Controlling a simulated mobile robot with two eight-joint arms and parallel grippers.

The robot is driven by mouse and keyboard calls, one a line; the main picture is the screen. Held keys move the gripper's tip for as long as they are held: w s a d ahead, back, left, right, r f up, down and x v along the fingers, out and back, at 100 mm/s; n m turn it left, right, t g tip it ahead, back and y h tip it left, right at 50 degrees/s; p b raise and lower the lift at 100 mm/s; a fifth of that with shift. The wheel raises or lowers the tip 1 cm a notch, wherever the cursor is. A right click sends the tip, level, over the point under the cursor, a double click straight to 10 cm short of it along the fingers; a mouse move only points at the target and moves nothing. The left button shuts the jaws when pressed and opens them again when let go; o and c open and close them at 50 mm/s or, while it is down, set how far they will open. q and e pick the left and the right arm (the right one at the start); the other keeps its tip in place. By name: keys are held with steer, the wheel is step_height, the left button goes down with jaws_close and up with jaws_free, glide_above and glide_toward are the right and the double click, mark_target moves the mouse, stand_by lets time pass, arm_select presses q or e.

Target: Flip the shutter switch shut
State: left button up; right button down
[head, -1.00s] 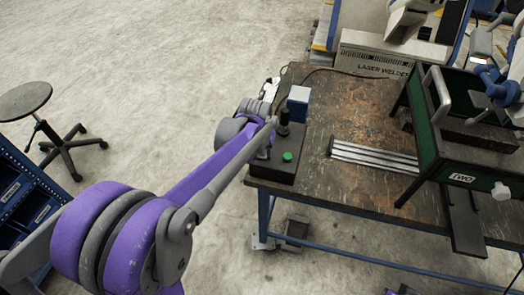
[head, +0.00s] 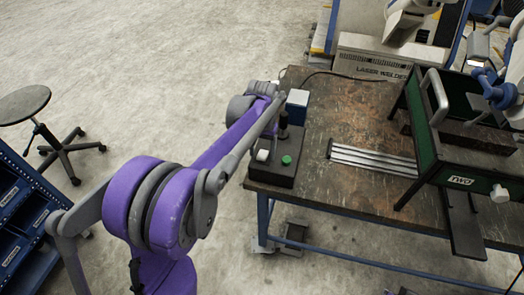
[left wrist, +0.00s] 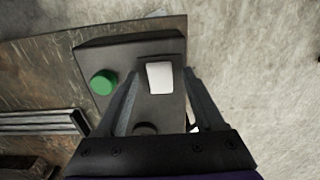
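A white rocker switch (head: 262,155) sits on a black control box (head: 272,174) at the left front corner of the workbench. In the left wrist view the switch (left wrist: 159,77) lies between the two fingers of my left gripper (left wrist: 160,82), with the green button (left wrist: 103,83) to the left. The gripper is open and empty above the box; contact with the switch cannot be told. My right gripper is not in view.
Metal rails (head: 372,159) lie on the workbench (head: 340,110). A green-and-black frame (head: 430,150) stands at the right. A stool (head: 25,103) and blue bins (head: 20,205) are at the left.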

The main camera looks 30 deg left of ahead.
mark_target(262, 155)
arm_select(q)
step_height(262, 155, up, 11)
steer(key=shift+p, duration=0.3)
steer(key=shift+f, duration=0.1)
stand_by(0.5)
steer(key=s+d+f+m+t, duration=0.1)
steer(key=s+d+f, duration=0.2)
steer(key=s, duration=0.4)
steer(key=s+d+f+t, duration=0.2)
steer(key=s+d+f, duration=0.1)
steer(key=s, duration=0.4)
steer(key=s+d+f+m+t, duration=0.1)
steer(key=s+d+f+t, duration=0.1)
steer(key=s, duration=0.5)
steer(key=shift+s+d+f+m+p, duration=0.4)
steer(key=shift+d+f, duration=0.4)
steer(key=shift+d, duration=0.45)
